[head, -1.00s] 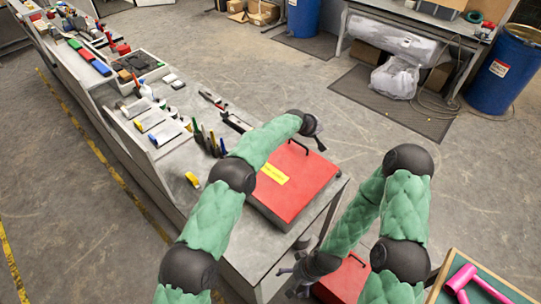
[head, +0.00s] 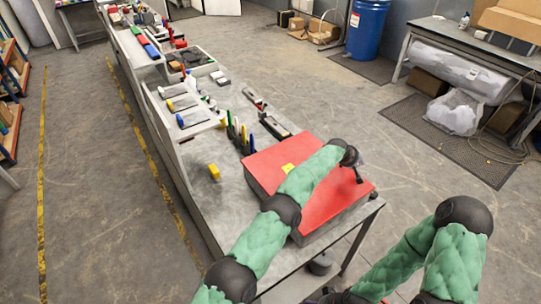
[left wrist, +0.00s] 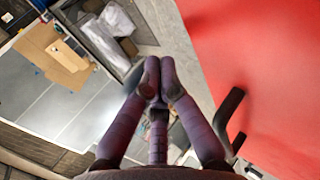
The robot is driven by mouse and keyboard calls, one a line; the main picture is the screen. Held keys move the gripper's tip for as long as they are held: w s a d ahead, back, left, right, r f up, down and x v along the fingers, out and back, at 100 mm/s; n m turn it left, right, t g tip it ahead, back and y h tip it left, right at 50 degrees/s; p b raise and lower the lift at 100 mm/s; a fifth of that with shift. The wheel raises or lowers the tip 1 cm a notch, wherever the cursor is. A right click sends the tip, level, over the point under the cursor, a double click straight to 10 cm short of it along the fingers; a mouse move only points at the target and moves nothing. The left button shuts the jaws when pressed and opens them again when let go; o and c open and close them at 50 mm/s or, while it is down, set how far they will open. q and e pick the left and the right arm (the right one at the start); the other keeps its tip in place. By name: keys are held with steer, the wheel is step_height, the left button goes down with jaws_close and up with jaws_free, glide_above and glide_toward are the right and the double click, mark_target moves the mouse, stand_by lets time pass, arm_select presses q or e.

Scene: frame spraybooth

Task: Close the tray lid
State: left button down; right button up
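The lid lies over the box; I cannot tell whether any gap is left. My left gripper (head: 359,175) is at the lid's far right edge, with my left arm crossing above the lid. In the left wrist view its fingertips (left wrist: 159,78) meet with nothing seen between them. The red lid (left wrist: 265,70) fills the right side there, with a black handle (left wrist: 229,118) beside the fingers. My right gripper (head: 328,297) is mostly cut off at the bottom edge.
Several upright coloured-handled tools (head: 240,134) stand behind the tray. A yellow item (head: 214,172) lies left of it on the bench. Open tool trays (head: 182,108) line the bench further back. The floor right of the bench is clear up to a dark mat (head: 440,137).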

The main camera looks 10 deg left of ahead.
steer(key=shift+w+d+f+b, duration=0.1)
steer(key=shift+f+b, duration=0.85)
steer(key=shift+f, duration=0.3)
